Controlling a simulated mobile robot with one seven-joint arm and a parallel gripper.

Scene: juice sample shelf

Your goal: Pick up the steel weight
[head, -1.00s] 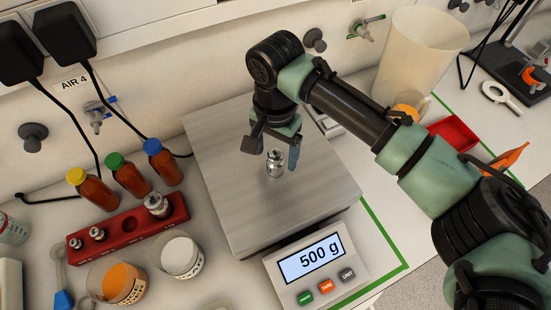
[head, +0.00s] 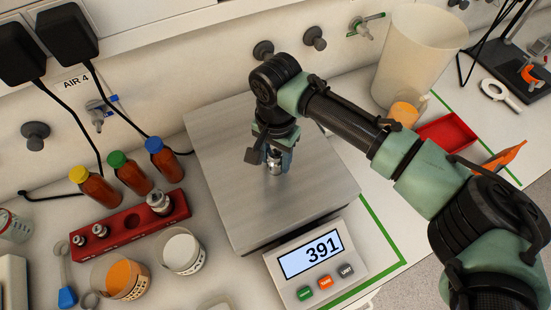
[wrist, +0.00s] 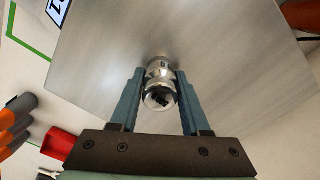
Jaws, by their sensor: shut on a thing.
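The steel weight (head: 274,166) is a small shiny knobbed cylinder at the middle of the scale's steel plate (head: 225,200). My gripper (head: 274,160) is over the plate and shut on the weight. In the wrist view the two fingers (wrist: 158,88) press on the weight (wrist: 158,70) from both sides. The weight looks upright; I cannot tell whether its base touches the plate.
A red block (head: 130,228) with other steel weights stands left of the scale. Several brown bottles (head: 135,178) stand behind it. Two small cups (head: 182,250) are in front. A beige container (head: 415,60) and a red tray (head: 447,135) are at the right.

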